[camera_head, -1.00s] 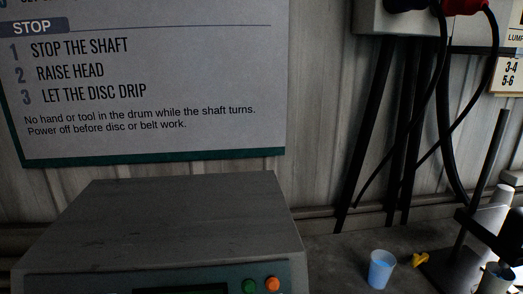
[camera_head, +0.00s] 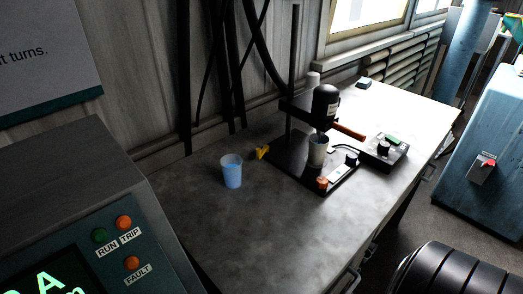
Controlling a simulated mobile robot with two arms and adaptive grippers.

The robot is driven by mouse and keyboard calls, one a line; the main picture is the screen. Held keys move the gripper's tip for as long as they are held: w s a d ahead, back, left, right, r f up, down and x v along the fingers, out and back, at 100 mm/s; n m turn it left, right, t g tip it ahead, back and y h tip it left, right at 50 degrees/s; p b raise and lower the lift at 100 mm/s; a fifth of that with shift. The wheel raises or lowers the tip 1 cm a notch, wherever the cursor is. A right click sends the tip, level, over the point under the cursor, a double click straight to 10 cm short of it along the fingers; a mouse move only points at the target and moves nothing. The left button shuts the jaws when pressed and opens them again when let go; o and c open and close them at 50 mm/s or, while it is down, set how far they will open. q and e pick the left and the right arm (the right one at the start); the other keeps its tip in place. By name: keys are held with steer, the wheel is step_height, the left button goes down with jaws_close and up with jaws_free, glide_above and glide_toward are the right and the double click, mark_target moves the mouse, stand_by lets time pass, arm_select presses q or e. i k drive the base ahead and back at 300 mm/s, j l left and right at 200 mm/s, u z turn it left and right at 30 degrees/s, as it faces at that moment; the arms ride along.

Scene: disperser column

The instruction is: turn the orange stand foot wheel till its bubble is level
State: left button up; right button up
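A small lab stand with a black base plate (camera_head: 292,171) and an upright rod (camera_head: 294,75) stands on the grey bench. A small orange foot wheel (camera_head: 322,183) sits at the front corner of the base. A pale strip (camera_head: 338,173) lies on the base beside it; a bubble is too small to make out. A dark mixer head (camera_head: 325,103) is clamped to the rod above a cup (camera_head: 318,150). Neither gripper is in view.
A blue-filled cup (camera_head: 232,172) and a yellow piece (camera_head: 262,152) lie left of the stand. A control box (camera_head: 384,150) and an orange-brown handle (camera_head: 348,131) are to its right. The bench front (camera_head: 245,225) is clear. A console (camera_head: 75,190) stands at left, a black drum (camera_head: 450,275) at lower right.

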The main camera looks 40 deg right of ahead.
mark_target(321, 182)
steer(key=z, duration=0.6)
steer(key=k+z, duration=0.1)
steer(key=z, duration=0.4)
steer(key=k+j+z, duration=0.1)
steer(key=z, duration=0.4)
steer(key=i, duration=0.2)
